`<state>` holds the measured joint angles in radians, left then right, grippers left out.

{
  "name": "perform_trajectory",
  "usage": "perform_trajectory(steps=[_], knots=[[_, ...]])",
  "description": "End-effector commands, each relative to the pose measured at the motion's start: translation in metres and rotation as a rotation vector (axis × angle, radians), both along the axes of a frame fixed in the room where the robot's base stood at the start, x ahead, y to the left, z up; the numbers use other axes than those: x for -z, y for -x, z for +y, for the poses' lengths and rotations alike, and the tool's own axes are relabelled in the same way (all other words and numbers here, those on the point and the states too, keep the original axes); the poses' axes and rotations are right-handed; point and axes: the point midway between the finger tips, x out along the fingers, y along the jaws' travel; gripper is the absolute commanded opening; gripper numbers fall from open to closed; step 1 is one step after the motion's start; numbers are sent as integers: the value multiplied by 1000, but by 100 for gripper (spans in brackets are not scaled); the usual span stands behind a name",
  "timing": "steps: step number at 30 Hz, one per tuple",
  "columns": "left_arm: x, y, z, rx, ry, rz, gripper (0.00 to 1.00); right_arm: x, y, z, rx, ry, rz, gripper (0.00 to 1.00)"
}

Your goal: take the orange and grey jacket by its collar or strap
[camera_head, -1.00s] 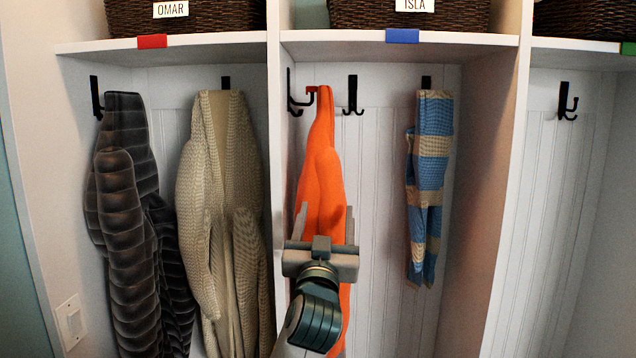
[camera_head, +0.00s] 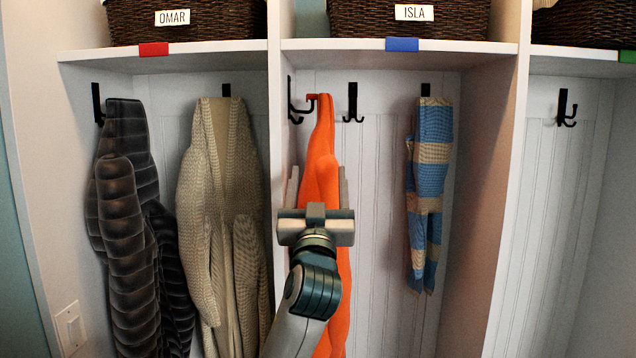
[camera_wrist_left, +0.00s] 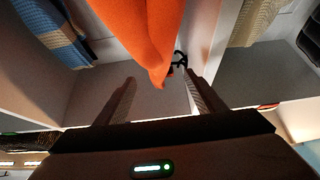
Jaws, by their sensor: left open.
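The orange jacket (camera_head: 323,150) hangs by a small red loop (camera_head: 311,97) at its narrow top from a black hook (camera_head: 297,113) at the left of the middle cubby. No grey part of it shows. My left gripper (camera_head: 318,172) is open in front of the jacket's upper part, one finger on each side of it. In the left wrist view the jacket (camera_wrist_left: 138,35) tapers to its top end between the open fingers (camera_wrist_left: 160,84), near the hook (camera_wrist_left: 180,60). I cannot tell whether the fingers touch it. My right gripper is not in view.
A blue and tan striped garment (camera_head: 430,180) hangs to the right, past an empty hook (camera_head: 353,104). A white divider (camera_head: 274,60) stands close to the left. Beyond it hang a beige knit (camera_head: 222,190) and a dark quilted jacket (camera_head: 122,200). A shelf (camera_head: 340,46) with baskets is above.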

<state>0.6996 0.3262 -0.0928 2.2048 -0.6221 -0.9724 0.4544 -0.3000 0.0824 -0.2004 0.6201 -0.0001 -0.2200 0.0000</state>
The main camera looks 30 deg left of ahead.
Motion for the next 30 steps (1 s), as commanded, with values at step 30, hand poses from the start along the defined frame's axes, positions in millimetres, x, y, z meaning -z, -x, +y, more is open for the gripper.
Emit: perform_trajectory(steps=[30], knots=[[-55,-75,46,-1,-1,0,62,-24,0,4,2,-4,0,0]])
